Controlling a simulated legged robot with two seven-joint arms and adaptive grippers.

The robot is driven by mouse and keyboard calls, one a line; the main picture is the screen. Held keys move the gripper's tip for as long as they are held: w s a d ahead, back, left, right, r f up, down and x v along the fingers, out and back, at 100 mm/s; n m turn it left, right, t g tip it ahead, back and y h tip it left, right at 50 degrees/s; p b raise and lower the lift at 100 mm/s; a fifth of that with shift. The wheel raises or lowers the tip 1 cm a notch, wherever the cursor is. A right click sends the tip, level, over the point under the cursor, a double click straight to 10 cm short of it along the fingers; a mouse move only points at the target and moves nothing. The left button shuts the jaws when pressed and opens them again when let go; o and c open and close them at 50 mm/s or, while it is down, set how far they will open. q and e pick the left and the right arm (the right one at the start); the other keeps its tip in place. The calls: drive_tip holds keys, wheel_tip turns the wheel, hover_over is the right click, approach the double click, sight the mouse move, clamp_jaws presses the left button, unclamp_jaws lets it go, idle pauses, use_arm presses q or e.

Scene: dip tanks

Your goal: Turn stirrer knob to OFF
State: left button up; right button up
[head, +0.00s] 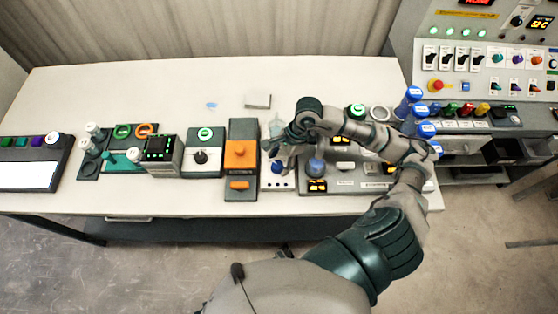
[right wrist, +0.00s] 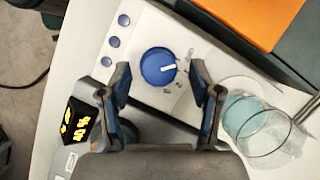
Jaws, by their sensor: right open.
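The stirrer is a white box (head: 276,183) near the front of the bench, with a round blue knob (right wrist: 158,66) on its face. A white pointer mark on the knob points right and slightly up in the right wrist view. Small dark markings lie beside the knob; I cannot read them. My right gripper (right wrist: 161,80) is open, with its two fingers spread on either side below the knob and no visible contact. In the head view my right gripper (head: 284,147) is above the stirrer. My left gripper is not in view.
A glass beaker (right wrist: 262,130) with pale blue liquid stands right of the fingers in the right wrist view. An orange-topped dark box (head: 240,155) stands left of the stirrer, a panel with amber readouts (head: 317,186) right. Blue-capped bottles (head: 425,130) stand near the bench's right end.

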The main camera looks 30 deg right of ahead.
drive_tip(key=v, duration=1.1)
drive_tip(key=shift+r, duration=0.2)
drive_tip(key=shift+w+d, duration=0.1)
drive_tip(key=shift+r, duration=0.1)
